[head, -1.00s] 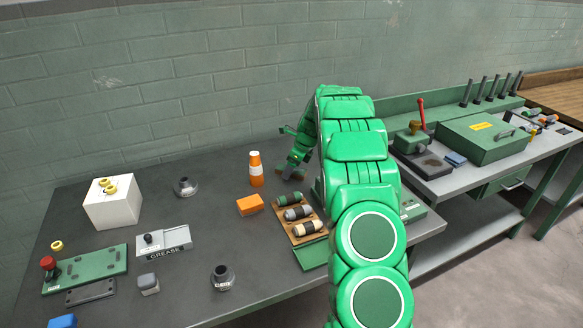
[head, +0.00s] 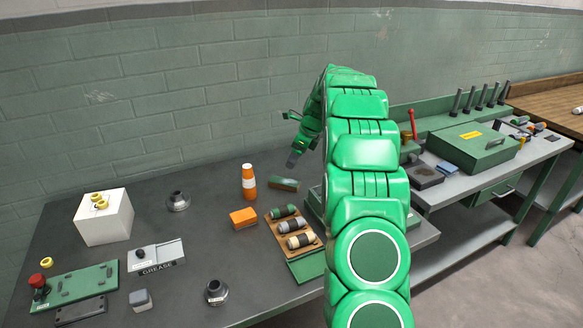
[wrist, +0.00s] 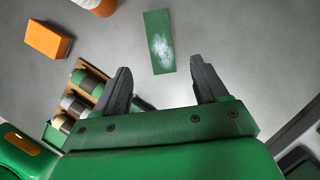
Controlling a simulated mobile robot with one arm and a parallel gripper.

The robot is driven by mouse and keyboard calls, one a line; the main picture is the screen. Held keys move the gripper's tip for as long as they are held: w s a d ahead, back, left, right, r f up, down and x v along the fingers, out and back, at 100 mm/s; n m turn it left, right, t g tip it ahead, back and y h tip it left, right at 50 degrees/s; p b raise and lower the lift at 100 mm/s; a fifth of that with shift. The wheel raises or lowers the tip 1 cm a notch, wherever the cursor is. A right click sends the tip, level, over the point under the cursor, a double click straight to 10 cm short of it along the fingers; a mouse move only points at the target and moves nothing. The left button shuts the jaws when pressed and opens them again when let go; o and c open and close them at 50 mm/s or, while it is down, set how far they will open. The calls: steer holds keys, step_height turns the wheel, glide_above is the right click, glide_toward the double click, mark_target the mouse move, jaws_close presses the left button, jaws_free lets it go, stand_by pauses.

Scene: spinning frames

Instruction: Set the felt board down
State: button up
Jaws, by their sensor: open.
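The felt board, a small flat green rectangle, lies on the grey bench in the head view (head: 284,184), right of the orange-and-white bottle. In the wrist view the felt board (wrist: 159,42) shows a pale speckled patch and lies beyond my fingertips, with bare bench around it. My gripper (head: 292,160) is raised above the board and apart from it. In the wrist view my gripper's two dark fingers (wrist: 160,82) are spread wide with nothing between them.
A wooden rack (head: 293,234) with several rollers stands close in front of the board. An orange block (head: 243,217) and the orange-and-white bottle (head: 249,182) stand to its left. A white box (head: 104,217) is farther left. Bare bench lies behind the bottle.

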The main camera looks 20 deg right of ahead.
steer(key=s+a+r+n+g, duration=0.1)
steer(key=s+a+r+n, duration=0.45)
steer(key=s+a, duration=0.45)
steer(key=s+a+r+n+g, duration=0.2)
steer(key=s+a+r+n, duration=0.45)
steer(key=s, duration=0.65)
steer(key=s+a+f+n+h, duration=0.1)
steer(key=s+a+n, duration=0.2)
steer(key=s, duration=0.8)
steer(key=s+a+f+n+g+h, duration=0.1)
steer(key=s+a+f+n, duration=0.1)
steer(key=s+n, duration=0.5)
steer(key=s+a+f+n+g+h, duration=0.1)
steer(key=s+a+n, duration=0.2)
steer(key=s, duration=1.2)
steer(key=shift+a+f+n, duration=0.2)
steer(key=shift+a+n, duration=0.15)
steer(key=shift+n, duration=0.65)
